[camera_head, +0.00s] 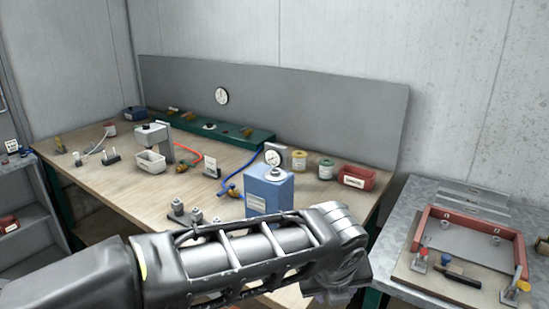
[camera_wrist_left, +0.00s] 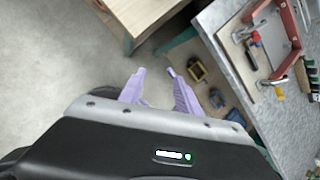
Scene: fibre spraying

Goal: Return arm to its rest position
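My left arm (camera_head: 240,255) comes in from the left in the head view and reaches across in front of the wooden bench, its far end near the gap between the two tables. The fingers of my left gripper (camera_wrist_left: 155,74) show pale lilac in the left wrist view. They are apart with nothing between them, and they point down over the grey floor. My right arm and right gripper are in neither view.
The wooden bench (camera_head: 105,178) carries a blue container (camera_head: 268,188), a dial gauge, jars and a red bin (camera_head: 357,178). At right, a grey metal table (camera_head: 394,238) holds a red frame (camera_head: 426,226) with clamps. Free floor (camera_wrist_left: 60,60) lies left in the wrist view.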

